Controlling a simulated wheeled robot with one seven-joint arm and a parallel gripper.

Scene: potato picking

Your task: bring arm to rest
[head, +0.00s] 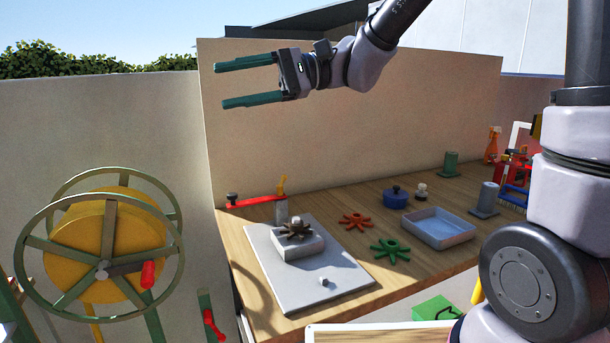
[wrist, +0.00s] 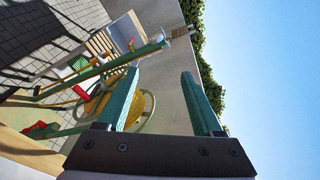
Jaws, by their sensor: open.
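My gripper (head: 236,82) is raised in the air above the left end of the workbench, in front of the tan back panel. Its two green fingers are parallel and apart, pointing left, with nothing between them. In the wrist view the two green fingers (wrist: 165,100) show the same open gap, with a grey wall behind it. My arm reaches in from the upper right in the head view, well above everything on the bench.
A yellow drum with green wheels (head: 105,250) stands left of the wooden bench (head: 240,240). The bench holds a grey board (head: 290,290), star-shaped handles in orange (head: 356,220) and green (head: 391,250), a blue pot (head: 396,198) and a blue-grey tray (head: 455,239). The air around the gripper is clear.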

